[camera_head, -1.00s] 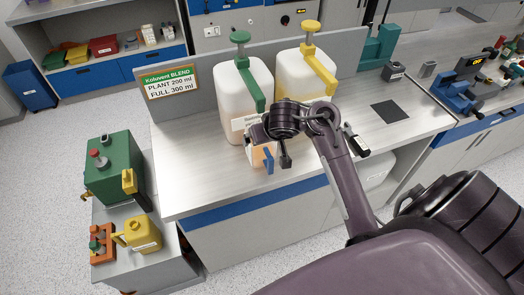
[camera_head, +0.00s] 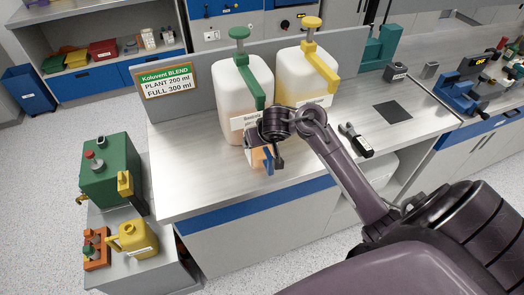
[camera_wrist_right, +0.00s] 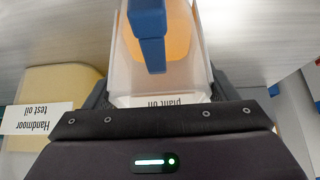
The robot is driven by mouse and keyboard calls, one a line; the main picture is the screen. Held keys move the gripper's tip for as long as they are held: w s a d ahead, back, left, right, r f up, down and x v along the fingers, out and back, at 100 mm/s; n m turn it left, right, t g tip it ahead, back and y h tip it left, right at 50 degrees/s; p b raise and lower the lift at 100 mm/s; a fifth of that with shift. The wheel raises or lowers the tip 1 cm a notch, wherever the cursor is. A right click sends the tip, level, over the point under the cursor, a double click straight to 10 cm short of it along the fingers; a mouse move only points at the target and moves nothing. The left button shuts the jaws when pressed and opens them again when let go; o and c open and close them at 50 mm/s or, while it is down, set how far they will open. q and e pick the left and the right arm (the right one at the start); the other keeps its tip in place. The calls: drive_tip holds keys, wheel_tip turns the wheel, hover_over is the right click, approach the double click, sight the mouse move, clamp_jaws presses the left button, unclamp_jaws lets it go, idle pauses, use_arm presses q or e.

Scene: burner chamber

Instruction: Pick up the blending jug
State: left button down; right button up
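The blending jug (camera_head: 258,158) is a small pale translucent vessel with a blue handle and some orange liquid. It stands upright on the bench in front of the green-pump container. The right wrist view shows it from above, with the jug (camera_wrist_right: 185,70) in the middle. My right gripper (camera_head: 266,140) is over the jug and hides part of it. In the right wrist view its dark fingers (camera_wrist_right: 158,88) are spread, one on each side of the jug. They look close to its walls; contact is not clear. My left gripper is out of view.
A white container with a green pump (camera_head: 238,85) and a container with a yellow pump (camera_head: 305,75) stand close behind the jug. A black handheld device (camera_head: 355,140) lies to the right. A green machine (camera_head: 108,172) and yellow can (camera_head: 134,238) stand lower left.

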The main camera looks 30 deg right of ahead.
drive_tip(key=c, duration=0.7)
drive_tip(key=shift+c, duration=0.7)
drive_tip(key=shift+r, duration=0.15)
